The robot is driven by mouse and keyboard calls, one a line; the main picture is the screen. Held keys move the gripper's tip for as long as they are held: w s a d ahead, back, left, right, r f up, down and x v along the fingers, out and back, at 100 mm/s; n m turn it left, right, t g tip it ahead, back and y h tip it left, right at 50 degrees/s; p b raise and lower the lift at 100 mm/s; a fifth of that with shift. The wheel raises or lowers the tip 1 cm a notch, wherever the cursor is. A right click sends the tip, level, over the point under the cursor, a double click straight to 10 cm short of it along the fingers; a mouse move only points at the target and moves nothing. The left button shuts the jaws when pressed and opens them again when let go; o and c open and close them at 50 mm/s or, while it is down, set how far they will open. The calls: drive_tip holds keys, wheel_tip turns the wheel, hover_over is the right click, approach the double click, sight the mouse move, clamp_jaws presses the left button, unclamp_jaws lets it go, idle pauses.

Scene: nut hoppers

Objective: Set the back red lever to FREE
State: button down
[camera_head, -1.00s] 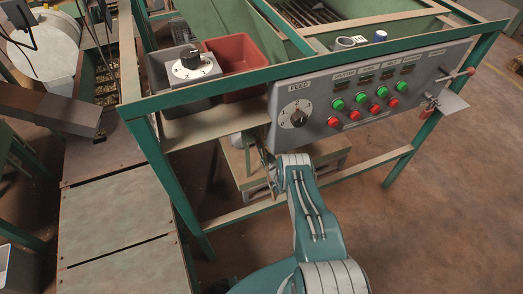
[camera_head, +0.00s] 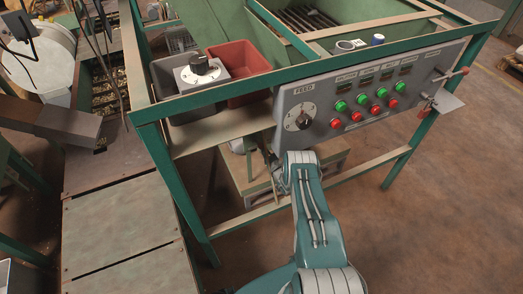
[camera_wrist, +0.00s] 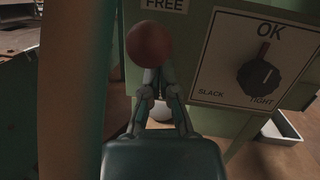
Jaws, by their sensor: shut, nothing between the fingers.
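In the wrist view a dark red ball knob (camera_wrist: 149,43) stands just beyond my gripper (camera_wrist: 157,75), under a white FREE label (camera_wrist: 165,5) on a green plate. The fingers are shut and empty, with tips overlapping the knob's lower edge in the picture; I cannot tell whether they touch. The lever's shaft is hidden behind knob and fingers. In the head view my gripper is mostly hidden behind my arm, below the control panel (camera_head: 365,110), and this knob cannot be made out.
A dial plate marked OK, SLACK and TIGHT (camera_wrist: 250,60) sits right of the knob. A tan post (camera_wrist: 65,90) stands close on the left.

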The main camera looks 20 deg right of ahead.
drive_tip(key=shift+w+d+r, duration=0.2)
drive_tip(key=shift+w+r, duration=0.05)
drive_tip(key=shift+r, duration=0.25)
drive_tip(key=f+v, duration=0.1)
drive_tip(key=v, duration=0.7)
drive_tip(key=shift+s, duration=0.2)
drive_tip(key=shift+a, duration=0.15)
